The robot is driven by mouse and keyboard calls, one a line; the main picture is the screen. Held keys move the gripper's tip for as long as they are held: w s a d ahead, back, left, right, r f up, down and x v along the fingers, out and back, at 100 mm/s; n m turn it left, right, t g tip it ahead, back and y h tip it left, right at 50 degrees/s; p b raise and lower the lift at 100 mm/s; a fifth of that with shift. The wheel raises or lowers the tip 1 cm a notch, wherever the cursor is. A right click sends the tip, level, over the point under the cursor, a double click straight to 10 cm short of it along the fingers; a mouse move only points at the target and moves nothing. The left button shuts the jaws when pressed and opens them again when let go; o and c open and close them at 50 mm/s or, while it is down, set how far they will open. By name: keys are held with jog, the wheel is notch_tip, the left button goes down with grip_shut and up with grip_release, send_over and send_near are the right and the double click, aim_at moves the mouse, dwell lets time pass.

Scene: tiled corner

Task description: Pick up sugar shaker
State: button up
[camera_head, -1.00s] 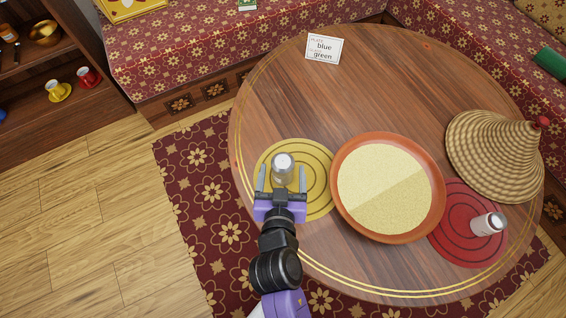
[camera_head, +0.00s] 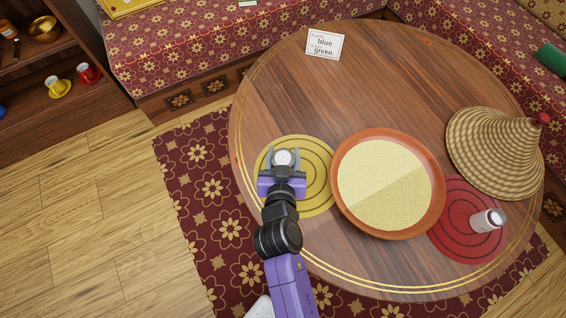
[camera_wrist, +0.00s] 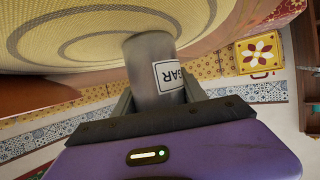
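The sugar shaker (camera_head: 283,158) is a grey cylinder with a pale top. It stands on the yellow ringed mat (camera_head: 318,178) at the left of the round table. In the wrist view the shaker (camera_wrist: 150,65) shows a white label ending in "GAR". My gripper (camera_head: 283,160) is low over the mat, with one finger on each side of the shaker. The fingers look open, with little room beside it; contact is not clear. The wrist view also shows my gripper (camera_wrist: 160,100) around the shaker's near part.
An orange-rimmed dish (camera_head: 337,207) of grain stands just right of the mat. A red mat (camera_head: 460,245) holds another shaker (camera_head: 487,221). A woven cone lid (camera_head: 495,150) lies at the right.

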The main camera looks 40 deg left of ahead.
jog(key=c, duration=0.4)
jog(key=shift+r, duration=0.2)
notch_tip(320, 180, up, 20)
jog(key=p, duration=0.3)
jog(key=shift+f, duration=0.15)
